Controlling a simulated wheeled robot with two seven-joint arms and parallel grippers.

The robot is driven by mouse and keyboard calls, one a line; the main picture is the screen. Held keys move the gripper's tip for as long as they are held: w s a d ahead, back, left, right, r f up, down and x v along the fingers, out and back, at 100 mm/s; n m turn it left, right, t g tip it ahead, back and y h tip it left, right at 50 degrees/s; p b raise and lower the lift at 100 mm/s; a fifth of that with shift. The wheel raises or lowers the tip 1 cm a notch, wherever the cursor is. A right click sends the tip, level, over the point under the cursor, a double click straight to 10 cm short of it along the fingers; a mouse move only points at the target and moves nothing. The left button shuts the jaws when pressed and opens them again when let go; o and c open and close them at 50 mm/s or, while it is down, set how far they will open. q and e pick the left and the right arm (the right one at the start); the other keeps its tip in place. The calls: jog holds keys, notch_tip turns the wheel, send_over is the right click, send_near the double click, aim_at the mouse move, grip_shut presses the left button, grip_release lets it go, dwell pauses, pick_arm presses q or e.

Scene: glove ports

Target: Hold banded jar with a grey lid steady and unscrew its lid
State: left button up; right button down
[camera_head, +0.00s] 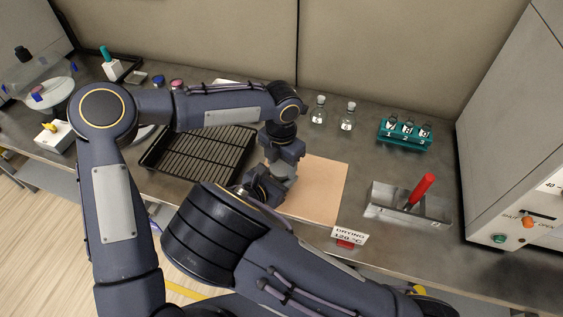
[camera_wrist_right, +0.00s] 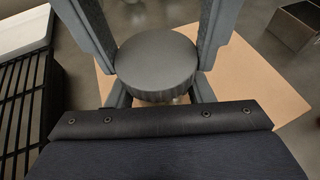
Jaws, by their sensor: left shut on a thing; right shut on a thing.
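The jar's grey lid (camera_wrist_right: 156,58) is round and dark, with a ridged side. It shows clearly in the right wrist view. My left gripper (camera_head: 282,156) comes down from above, and its fingers are shut on two opposite sides of the lid. My right gripper (camera_head: 268,187) reaches in from the near side, lower down, shut on the jar body under the lid. The jar body (camera_wrist_right: 176,101) is almost wholly hidden by the lid and grippers, and I cannot make out its bands. The jar looks upright over the tan mat (camera_head: 320,185).
A black wire rack (camera_head: 203,153) lies to the left. Two glass flasks (camera_head: 318,113) and a teal vial rack (camera_head: 404,136) stand behind. A metal tray (camera_head: 380,208) with a red-handled tool (camera_head: 421,190) and a drying sign (camera_head: 349,235) are to the right.

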pick_arm(q)
jog(key=shift+c, duration=0.4)
jog(key=n, duration=1)
jog(key=shift+d, duration=0.1)
jog(key=o, duration=1.1)
jog(key=shift+c, duration=0.2)
